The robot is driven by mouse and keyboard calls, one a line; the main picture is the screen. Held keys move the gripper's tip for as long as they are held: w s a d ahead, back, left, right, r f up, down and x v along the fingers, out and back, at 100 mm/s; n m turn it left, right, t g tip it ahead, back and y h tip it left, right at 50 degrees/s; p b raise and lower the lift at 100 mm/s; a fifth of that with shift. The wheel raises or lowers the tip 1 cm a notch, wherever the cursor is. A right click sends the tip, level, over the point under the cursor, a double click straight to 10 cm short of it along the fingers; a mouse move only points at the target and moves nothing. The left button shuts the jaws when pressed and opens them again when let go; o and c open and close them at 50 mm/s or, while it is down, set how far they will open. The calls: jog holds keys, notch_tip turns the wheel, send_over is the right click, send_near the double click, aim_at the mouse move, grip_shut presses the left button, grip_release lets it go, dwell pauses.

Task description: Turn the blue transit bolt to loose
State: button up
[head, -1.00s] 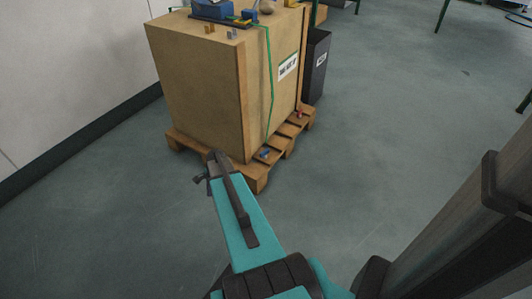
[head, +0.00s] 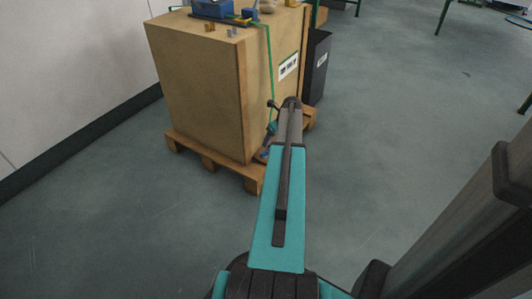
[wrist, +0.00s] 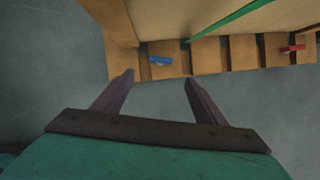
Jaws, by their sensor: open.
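The blue transit bolt (wrist: 160,61) sits on the edge of the wooden pallet (wrist: 207,58), with its handle lying roughly along the pallet edge in the wrist view. In the head view a bit of the blue bolt (head: 264,153) shows at the pallet's near corner, beside my arm. My gripper (wrist: 158,78) is open and empty, with its two fingers apart in front of the pallet edge and the blue bolt just beyond them, nearer the left finger.
A red bolt (wrist: 292,48) sits farther right on the same pallet edge. A large wooden crate (head: 200,90) stands on the pallet, with a green strap (wrist: 240,16) down its side. A dark bin (head: 318,68) stands behind it. The floor to the right is clear.

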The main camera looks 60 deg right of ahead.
aim_at(265, 152)
jog(key=shift+d, duration=0.1)
dwell(0.3)
jog(key=b+x, duration=0.5)
jog(key=x, duration=0.8)
jog(key=shift+w+f+b, duration=0.2)
jog(key=shift+f+b, duration=0.1)
jog(key=c, duration=1.1)
